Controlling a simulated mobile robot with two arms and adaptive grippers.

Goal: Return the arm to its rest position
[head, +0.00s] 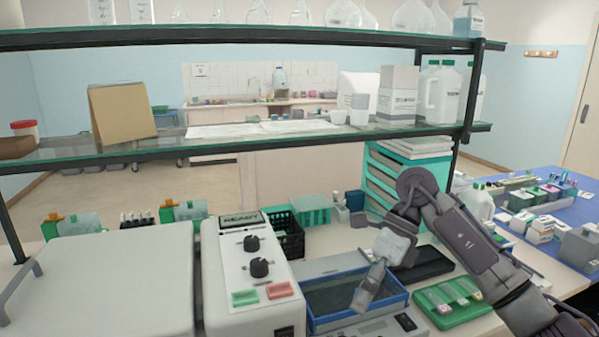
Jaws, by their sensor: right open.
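My right arm comes in from the lower right and bends at a raised elbow. Its gripper (367,290) points down over a blue-rimmed tray (318,325) with a dark, flat inside. The fingers look open, and I see nothing held between them. Whether the fingertips touch the tray cannot be told from this view. My left gripper is not in view.
A white device (222,270) with two black knobs stands left of the tray. A green tray (440,318) with small pieces lies right, near my forearm. A black tray (425,267) lies behind. Glass shelves (230,147) with bottles span above the bench.

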